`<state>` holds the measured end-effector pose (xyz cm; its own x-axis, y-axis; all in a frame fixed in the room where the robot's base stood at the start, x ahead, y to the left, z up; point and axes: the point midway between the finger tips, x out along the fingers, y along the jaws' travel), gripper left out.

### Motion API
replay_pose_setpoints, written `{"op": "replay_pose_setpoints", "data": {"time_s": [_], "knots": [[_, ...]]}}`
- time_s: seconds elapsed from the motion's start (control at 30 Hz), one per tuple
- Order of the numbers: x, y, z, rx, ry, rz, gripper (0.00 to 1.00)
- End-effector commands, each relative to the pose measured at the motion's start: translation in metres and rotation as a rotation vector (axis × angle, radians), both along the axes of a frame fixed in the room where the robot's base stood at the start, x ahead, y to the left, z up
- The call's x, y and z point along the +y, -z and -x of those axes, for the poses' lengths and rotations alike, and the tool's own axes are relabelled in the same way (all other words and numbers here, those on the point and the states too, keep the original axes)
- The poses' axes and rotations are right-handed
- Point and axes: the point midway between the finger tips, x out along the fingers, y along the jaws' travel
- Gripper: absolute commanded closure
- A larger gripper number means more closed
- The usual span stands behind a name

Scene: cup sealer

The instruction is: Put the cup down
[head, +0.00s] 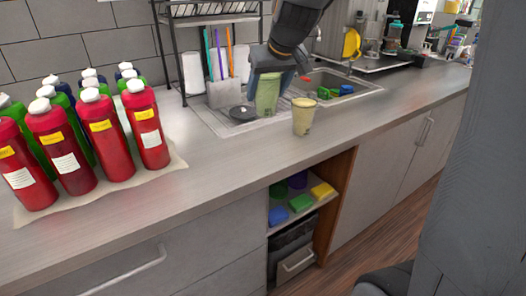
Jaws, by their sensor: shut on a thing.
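A pale green cup (267,95) is held upright in my gripper (272,75), which is shut on it. The cup is in front of the sink, over or on the drainboard; I cannot tell whether its base touches the surface. A second cup (304,116), yellowish with a pale rim, stands upright on the counter just to the right of the held cup. The upper part of the held cup is hidden by my gripper.
Several red and green bottles (119,137) stand on a mat at the left. A black round item (242,113) lies on the drainboard (212,119). The sink (345,80) holds colourful items. The counter front (230,157) is clear.

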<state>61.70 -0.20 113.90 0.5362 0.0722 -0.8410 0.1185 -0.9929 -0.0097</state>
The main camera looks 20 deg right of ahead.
Motion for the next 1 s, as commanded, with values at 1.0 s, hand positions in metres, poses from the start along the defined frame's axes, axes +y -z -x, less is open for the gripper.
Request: {"op": "replay_pose_setpoints", "data": {"time_s": [1.0], "knots": [[0.001, 0.113, -0.004, -0.002, -0.001, 0.0, 0.76]]}}
